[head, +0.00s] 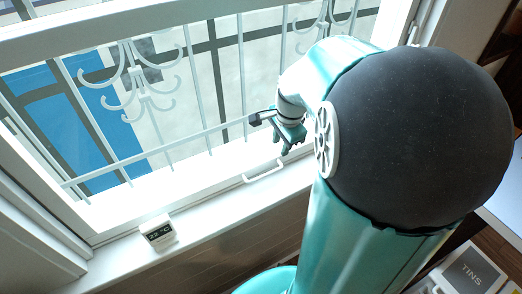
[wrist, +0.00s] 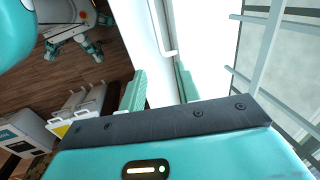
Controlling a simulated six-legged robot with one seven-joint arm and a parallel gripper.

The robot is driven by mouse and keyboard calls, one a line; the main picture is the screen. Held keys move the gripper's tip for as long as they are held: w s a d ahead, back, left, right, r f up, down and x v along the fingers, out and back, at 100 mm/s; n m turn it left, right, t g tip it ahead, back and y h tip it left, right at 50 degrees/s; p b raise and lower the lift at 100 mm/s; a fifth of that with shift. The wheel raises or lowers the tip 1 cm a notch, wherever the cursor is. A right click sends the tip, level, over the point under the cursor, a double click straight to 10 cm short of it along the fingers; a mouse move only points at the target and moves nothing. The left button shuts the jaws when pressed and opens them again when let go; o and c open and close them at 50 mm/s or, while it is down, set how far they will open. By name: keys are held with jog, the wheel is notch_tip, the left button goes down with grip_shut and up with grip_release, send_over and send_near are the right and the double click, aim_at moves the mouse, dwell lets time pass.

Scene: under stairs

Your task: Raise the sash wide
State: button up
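The window sash (head: 165,192) is a white frame whose bottom rail runs along the sill, apparently down. A white bar handle (head: 263,173) sits on its lower rail. The handle also shows in the wrist view (wrist: 166,52), ahead of the fingers. My gripper (head: 291,146) is above and slightly right of the handle in the head view, apart from it. In the wrist view my two teal fingers (wrist: 160,88) are spread with nothing between them. My arm hides the right part of the window in the head view.
A small thermometer reading 22 °C (head: 158,232) stands on the sill (head: 205,222) left of the handle. White bars with scrollwork (head: 140,80) stand beyond the window. A box marked TINS (head: 472,272) is at lower right. Several containers (wrist: 75,110) show at left in the wrist view.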

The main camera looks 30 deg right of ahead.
aim_at(274, 170)
jog(key=f, duration=0.4)
jog(key=w+f, duration=0.1)
jog(key=f, duration=0.3)
jog(key=w+f, duration=0.1)
jog(key=f, duration=0.4)
jog(key=shift+w+f, duration=0.1)
jog(key=shift+w, duration=0.1)
jog(key=shift+c, duration=0.2)
grip_shut()
dwell(0.7)
